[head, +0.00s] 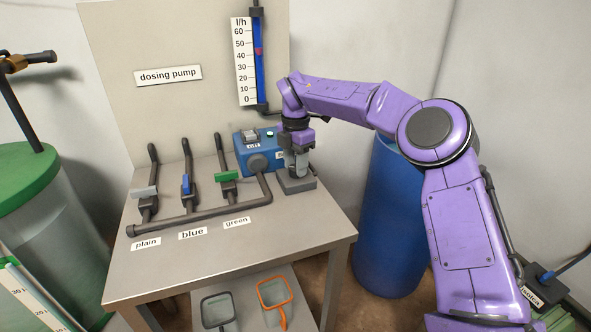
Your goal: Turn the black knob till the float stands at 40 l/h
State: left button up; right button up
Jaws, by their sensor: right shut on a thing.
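The flow gauge (246,62) is on the back panel, with a white l/h scale from 0 to 60 beside a blue tube. Its reddish float (258,51) stands near the 40 mark, apparently slightly above it; the exact reading is too small to tell. My right gripper (297,170) points down over a grey block (297,186) beside the blue dosing pump. It is shut at the place of the black knob, which the fingers hide, so I cannot make out the knob itself. My left gripper is not in view.
The blue pump (257,158) has a small green light and a switch. Left of it stand three valves with grey, blue (187,184) and green (226,177) handles, labelled plain, blue and green. A blue barrel (388,225) stands right of the table. The table front (200,265) is clear.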

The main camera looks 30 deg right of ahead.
jog(key=shift+r+m, duration=0.1)
jog(key=shift+m, duration=0.4)
jog(key=o, duration=1.1)
jog(key=shift+c, duration=0.2)
notch_tip(320, 180, up, 10)
jog(key=p, duration=0.1)
jog(key=shift+r, duration=0.25)
